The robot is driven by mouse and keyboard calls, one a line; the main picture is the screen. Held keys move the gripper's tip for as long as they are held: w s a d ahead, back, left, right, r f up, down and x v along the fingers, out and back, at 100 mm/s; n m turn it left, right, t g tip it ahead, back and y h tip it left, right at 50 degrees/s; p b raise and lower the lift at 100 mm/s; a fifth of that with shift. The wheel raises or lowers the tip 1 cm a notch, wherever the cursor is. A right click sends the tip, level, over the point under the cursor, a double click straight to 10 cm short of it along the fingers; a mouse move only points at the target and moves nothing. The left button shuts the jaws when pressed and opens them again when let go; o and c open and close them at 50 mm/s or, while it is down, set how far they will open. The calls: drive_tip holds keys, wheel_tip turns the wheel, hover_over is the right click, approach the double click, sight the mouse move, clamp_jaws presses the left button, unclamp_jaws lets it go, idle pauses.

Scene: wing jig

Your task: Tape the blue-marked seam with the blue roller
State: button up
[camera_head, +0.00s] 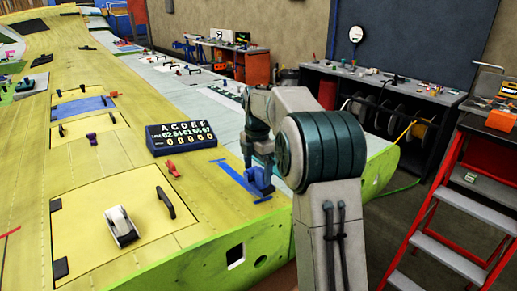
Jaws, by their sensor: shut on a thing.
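The blue roller (260,181) is in my gripper (259,166), at the near right edge of the yellow-green wing panel (110,160). My gripper points down and is shut on the roller's upper part; its fingers are small and partly hidden. The blue-marked seam (233,176) is a blue line running slantwise, with short cross strokes at its ends. The roller stands at the right of this line, close to its lower end. I cannot tell whether the roller touches the wing surface.
A black display box (181,138) with letters and numbers stands left of the seam. A red clamp (173,168) lies near it. A white tape dispenser (121,227) sits on a yellow hatch panel with a black handle. A red stepladder (450,190) stands at right.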

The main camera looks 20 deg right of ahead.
drive_tip(key=shift+r+p, duration=2)
drive_tip(key=shift+r, duration=0.65)
drive_tip(key=shift+s+f, duration=0.1)
drive_tip(key=shift+s, duration=0.05)
